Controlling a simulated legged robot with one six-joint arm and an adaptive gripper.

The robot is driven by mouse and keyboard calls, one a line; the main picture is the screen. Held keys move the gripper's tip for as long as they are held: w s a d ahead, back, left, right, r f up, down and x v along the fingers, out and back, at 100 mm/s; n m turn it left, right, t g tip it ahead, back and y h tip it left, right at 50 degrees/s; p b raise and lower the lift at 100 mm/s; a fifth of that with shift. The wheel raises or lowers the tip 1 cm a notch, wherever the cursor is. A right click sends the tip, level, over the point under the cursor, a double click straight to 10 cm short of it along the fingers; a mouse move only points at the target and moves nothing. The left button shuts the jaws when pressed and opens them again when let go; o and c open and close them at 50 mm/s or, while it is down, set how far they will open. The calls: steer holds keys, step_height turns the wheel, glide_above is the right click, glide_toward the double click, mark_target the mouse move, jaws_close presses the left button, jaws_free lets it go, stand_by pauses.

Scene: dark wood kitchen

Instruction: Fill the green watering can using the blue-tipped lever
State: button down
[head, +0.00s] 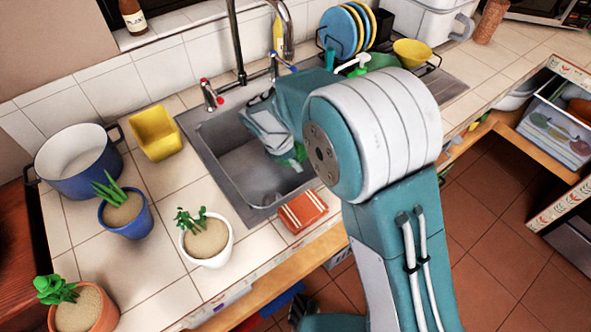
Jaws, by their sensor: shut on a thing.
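My gripper (268,130) is over the sink, seen from behind and partly covered by my own arm. It is shut on what looks like the green watering can (290,157). Only small green parts of the can show below the gripper, inside the sink; its handle and opening are hidden. The blue-tipped lever (292,68) is at the back of the sink, right of the tall curved tap (238,45) and above my gripper in the picture, apart from it. The red-tipped lever (208,95) is left of the tap. No water stream can be seen.
The grey sink (205,150) has a yellow container (154,133), blue pot (78,165) and potted plants (207,240) to its left. A red sponge or cloth (303,211) lies at its front edge. A dish rack with plates (345,30) stands behind right.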

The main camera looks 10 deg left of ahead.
mark_target(296, 145)
steer(key=shift+r, duration=3.3)
